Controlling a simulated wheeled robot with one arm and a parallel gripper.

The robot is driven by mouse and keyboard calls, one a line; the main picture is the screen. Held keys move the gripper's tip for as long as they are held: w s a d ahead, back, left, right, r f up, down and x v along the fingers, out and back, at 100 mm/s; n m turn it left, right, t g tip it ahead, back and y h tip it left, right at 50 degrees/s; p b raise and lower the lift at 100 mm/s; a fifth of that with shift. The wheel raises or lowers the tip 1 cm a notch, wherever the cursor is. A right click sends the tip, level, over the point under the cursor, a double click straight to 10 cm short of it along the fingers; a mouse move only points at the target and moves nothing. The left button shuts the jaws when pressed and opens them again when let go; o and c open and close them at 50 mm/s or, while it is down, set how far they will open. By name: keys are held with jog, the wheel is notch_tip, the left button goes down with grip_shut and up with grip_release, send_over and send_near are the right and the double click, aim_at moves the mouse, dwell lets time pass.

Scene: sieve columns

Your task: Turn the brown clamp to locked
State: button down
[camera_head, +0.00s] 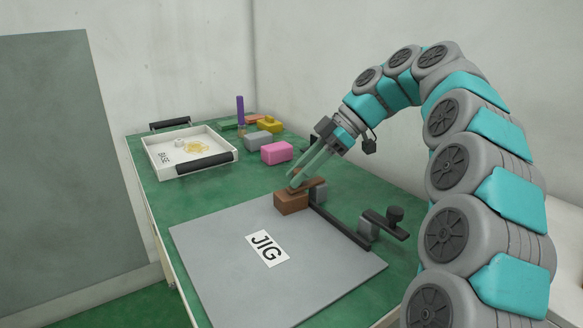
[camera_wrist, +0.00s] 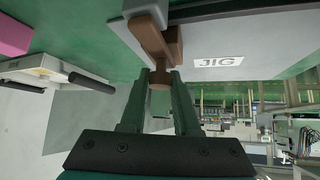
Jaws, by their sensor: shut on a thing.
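The brown clamp (camera_head: 291,202) sits at the back corner of the grey jig plate (camera_head: 215,236), with a brown bar lying across its top. In the wrist view the brown clamp (camera_wrist: 146,15) has its arm pointing toward my gripper, with a knob at the end. My gripper (camera_head: 293,183) comes down from the upper right onto the clamp. In the wrist view my gripper (camera_wrist: 160,79) has its two green fingers on either side of the knob, shut on it. The label JIG (camera_head: 267,248) lies on the plate.
Behind are a pink block (camera_head: 277,153), a grey block (camera_head: 258,139), a yellow block (camera_head: 271,124) and a white tray (camera_head: 163,164) with dark handles. Green table shows left of the clamp.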

dwell(0.3)
jog(key=c, duration=0.6)
grip_release()
jog(key=shift+c, duration=0.2)
jog(key=shift+d+r+p, duration=0.15)
jog(key=shift+r+p, duration=1.35)
jog(key=shift+r, duration=0.25)
jog(key=s+d+b, duration=0.1)
jog(key=s+b, duration=0.1)
jog(key=s, duration=0.6)
jog(key=s+d+r+b, duration=0.1)
jog(key=s+d, duration=0.1)
jog(key=s, duration=0.5)
jog(key=shift+s+d+r+b, duration=0.15)
jog(key=shift+s+r+b, duration=0.15)
jog(key=shift+s+b, duration=0.05)
